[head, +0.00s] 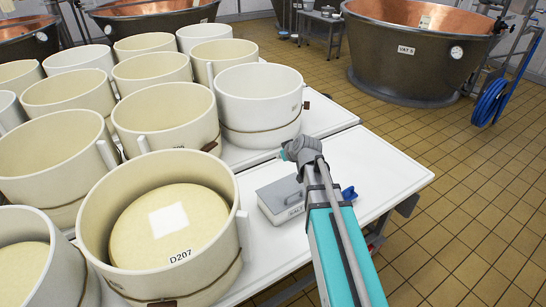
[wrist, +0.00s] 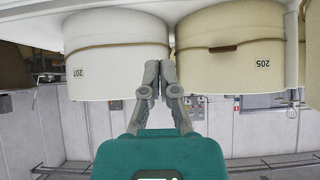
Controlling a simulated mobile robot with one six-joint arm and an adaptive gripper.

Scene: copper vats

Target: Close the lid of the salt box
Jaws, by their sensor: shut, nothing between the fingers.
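The salt box (head: 281,203) is a small grey box with a dark-lettered label on its front. It stands on the white table to the right of the mould marked D207. Its top looks flat and grey, but my arm covers its right side, so I cannot tell how the lid stands. My gripper (wrist: 160,66) shows in the wrist view with its two grey fingers together and nothing between them. In the head view my arm reaches over the box, with its end above and behind it. The wrist view does not show the box.
Large cream moulds crowd the table's left side; the D207 mould (head: 101,229) holds a cheese (head: 135,240) close to the box. A blue object (head: 349,193) lies right of my arm. The white table (head: 385,170) is bare at right. A copper vat (head: 410,70) stands beyond.

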